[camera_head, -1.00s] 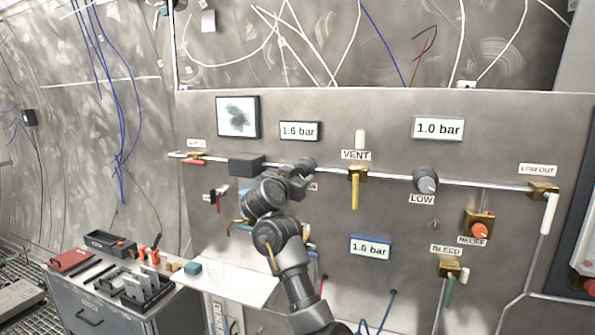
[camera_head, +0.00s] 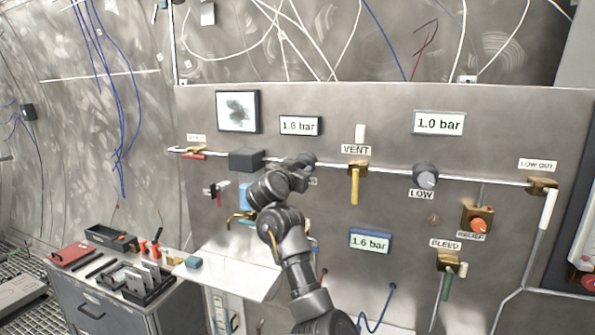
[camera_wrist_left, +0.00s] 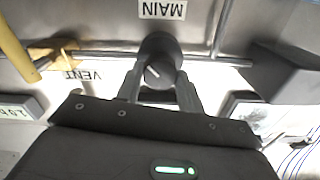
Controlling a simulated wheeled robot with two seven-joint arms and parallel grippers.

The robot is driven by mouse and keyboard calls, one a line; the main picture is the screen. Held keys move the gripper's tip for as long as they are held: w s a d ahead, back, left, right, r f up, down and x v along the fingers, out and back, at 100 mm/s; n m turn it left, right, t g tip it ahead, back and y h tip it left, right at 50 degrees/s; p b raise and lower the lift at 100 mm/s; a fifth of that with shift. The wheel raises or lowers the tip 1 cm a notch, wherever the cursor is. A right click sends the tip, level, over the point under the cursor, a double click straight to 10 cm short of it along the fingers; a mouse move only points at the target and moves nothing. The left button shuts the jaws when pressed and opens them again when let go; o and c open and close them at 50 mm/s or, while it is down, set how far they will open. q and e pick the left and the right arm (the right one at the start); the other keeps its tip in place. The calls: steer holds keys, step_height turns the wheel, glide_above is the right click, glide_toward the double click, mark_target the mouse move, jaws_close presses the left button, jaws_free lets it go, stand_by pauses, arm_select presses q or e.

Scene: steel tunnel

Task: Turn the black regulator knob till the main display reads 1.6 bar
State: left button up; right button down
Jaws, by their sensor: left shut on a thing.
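The black regulator knob (camera_wrist_left: 159,62) sits on the pipe under an upside-down MAIN label (camera_wrist_left: 162,9) in the left wrist view. My left gripper (camera_wrist_left: 160,90) has a finger on either side of the knob and is shut on it. In the head view my left gripper (camera_head: 303,172) covers most of the knob. The main display (camera_head: 300,126), above it on the panel, reads 1.6 bar. My right gripper is not in view.
A grey LOW knob (camera_head: 425,175) and a yellow VENT lever (camera_head: 354,186) are to the right on the same pipe. A dark box (camera_head: 246,160) is close on the left. A right display (camera_head: 438,123) reads 1.0 bar; a blue-framed one (camera_head: 370,241) reads 1.6 bar.

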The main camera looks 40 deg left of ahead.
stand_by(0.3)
arm_select(q)
steer(key=o, duration=1)
steer(key=shift+b+v, duration=1.65)
steer(key=shift+v, duration=3.75)
